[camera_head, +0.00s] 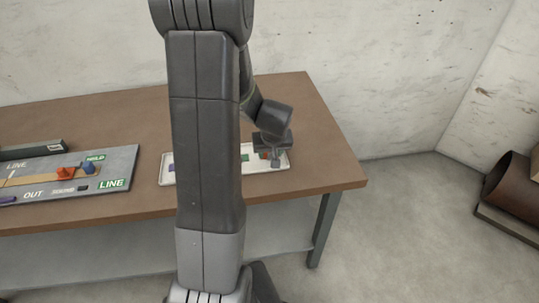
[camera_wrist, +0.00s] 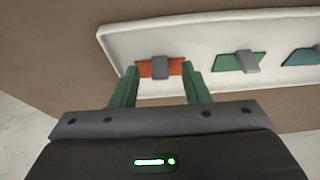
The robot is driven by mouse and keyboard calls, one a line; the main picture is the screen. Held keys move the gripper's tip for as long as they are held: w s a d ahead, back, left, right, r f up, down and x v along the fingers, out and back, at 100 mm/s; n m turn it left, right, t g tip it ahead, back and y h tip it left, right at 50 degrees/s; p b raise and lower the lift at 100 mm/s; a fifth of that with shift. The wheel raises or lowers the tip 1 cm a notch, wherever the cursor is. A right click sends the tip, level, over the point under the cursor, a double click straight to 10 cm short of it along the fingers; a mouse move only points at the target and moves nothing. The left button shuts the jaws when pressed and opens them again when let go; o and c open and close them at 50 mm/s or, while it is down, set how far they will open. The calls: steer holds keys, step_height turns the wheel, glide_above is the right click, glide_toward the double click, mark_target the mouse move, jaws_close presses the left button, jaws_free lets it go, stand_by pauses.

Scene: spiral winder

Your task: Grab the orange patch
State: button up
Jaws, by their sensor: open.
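The orange patch (camera_wrist: 175,67) lies in a white tray (camera_wrist: 118,37), with a grey block across its middle. In the wrist view my gripper (camera_wrist: 161,83) is open, its two green fingers at the left and right ends of the patch. I cannot tell whether the fingers touch it. My own arm hides the middle of the tray there.
A green patch (camera_wrist: 229,63) and a teal patch (camera_wrist: 297,58) lie to the right in the tray, each with a grey block. A grey panel (camera_head: 115,160) with red and blue knobs stands left on the brown table (camera_head: 320,130). The table's right end is clear.

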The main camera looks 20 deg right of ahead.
steer(key=shift+w+f, duration=0.15)
steer(key=shift+f, duration=0.2)
jaws_close()
